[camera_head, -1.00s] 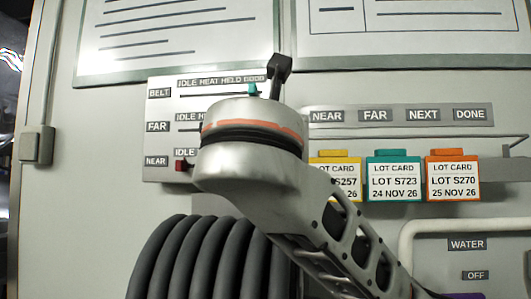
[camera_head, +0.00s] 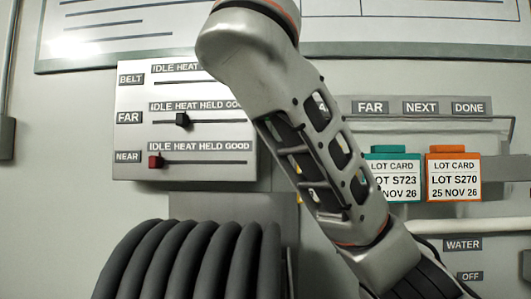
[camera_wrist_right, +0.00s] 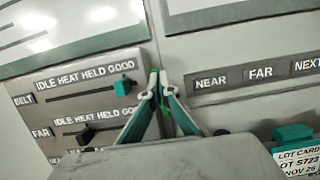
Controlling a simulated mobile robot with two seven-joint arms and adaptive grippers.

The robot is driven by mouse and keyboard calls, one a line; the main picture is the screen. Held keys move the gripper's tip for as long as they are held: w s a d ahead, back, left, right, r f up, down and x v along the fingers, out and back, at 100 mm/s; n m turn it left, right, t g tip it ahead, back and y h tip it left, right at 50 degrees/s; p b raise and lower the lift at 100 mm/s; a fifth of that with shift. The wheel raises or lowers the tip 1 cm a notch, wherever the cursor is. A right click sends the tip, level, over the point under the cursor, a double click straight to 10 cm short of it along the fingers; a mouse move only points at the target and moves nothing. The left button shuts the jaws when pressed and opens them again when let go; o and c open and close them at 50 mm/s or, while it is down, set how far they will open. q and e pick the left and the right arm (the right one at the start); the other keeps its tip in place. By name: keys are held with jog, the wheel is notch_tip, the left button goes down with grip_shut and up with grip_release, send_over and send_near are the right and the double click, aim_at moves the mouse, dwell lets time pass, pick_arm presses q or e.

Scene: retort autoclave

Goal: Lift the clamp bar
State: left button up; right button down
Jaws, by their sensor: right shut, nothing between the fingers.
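No part that I can surely call the clamp bar shows. A thin rail (camera_head: 440,117) runs above the lot cards in the head view; I cannot tell whether it is the clamp bar. My right arm crosses the head view from the lower right to the top, with its gripper out of that frame. In the right wrist view my right gripper (camera_wrist_right: 158,78) is shut and empty, its tips in front of the wall between the slider panel and the NEAR label. My left gripper is in neither view.
The slider panel (camera_head: 210,176) has a teal BELT knob (camera_wrist_right: 124,86), a black FAR knob (camera_head: 182,119) and a red NEAR knob (camera_head: 154,161). Teal (camera_head: 402,183) and orange (camera_head: 453,177) lot cards hang at right. A black ribbed hose (camera_head: 190,262) fills the lower left.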

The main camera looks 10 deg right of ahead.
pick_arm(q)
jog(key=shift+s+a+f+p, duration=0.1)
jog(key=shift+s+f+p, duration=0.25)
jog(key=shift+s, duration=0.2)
pick_arm(e)
jog(key=shift+w+d+r+g, duration=0.15)
jog(key=shift+w+r+g, duration=0.4)
jog(key=shift+w+g, duration=0.25)
jog(key=shift+w, duration=0.15)
